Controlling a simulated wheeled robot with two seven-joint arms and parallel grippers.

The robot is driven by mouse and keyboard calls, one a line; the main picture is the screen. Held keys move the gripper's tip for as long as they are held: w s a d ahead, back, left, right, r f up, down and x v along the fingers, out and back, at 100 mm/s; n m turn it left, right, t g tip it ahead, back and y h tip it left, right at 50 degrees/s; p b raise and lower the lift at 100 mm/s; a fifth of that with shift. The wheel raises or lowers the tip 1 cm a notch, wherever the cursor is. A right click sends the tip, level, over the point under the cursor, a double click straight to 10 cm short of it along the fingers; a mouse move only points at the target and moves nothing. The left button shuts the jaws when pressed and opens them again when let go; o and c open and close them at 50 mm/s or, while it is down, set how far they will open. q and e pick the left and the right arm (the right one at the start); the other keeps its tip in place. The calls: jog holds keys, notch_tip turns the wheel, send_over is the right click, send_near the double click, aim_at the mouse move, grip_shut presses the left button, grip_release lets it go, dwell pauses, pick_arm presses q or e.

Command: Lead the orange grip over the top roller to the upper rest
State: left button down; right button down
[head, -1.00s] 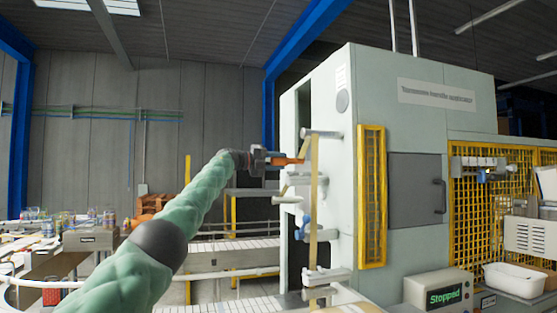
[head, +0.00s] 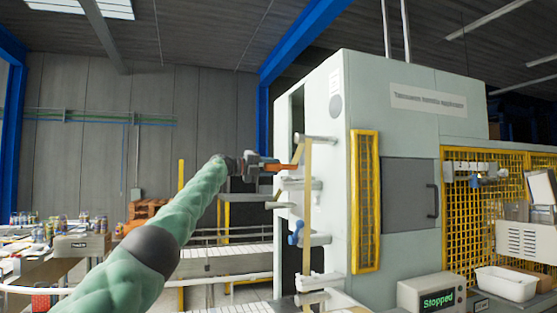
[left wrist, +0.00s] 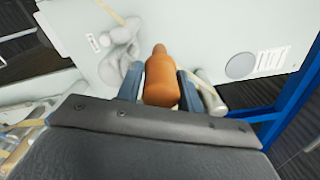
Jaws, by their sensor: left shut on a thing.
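My left gripper (head: 262,164) is shut on the orange grip (head: 282,167), which points right toward the pale machine. In the left wrist view the orange grip (left wrist: 160,82) sits between the two fingers. A tan strip (head: 307,190) rises along the machine front to the top roller (head: 316,139), a grey horizontal bar. A short slanted piece of strip runs from the roller down toward the grip. The grip is left of the roller and slightly below it. A pale bracket (head: 298,184), possibly the upper rest, sticks out below. My right gripper is not in view.
The machine cabinet (head: 345,95) stands close on the right. A blue knob (head: 296,232) and a lower roller (head: 318,282) project from its front. A conveyor (head: 225,262) lies behind my left arm. Open air is left of the rollers.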

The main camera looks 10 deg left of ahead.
pick_arm(q)
jog(key=shift+f+b, duration=0.3)
jog(key=shift+f, duration=0.15)
jog(key=shift+f+b, duration=0.3)
jog(key=shift+f, duration=0.1)
jog(key=shift+f+b, duration=0.3)
jog(key=shift+f, duration=0.2)
jog(key=c, duration=1)
grip_release()
jog(key=shift+c, duration=0.2)
jog(key=o, duration=1)
jog(key=shift+o, duration=0.2)
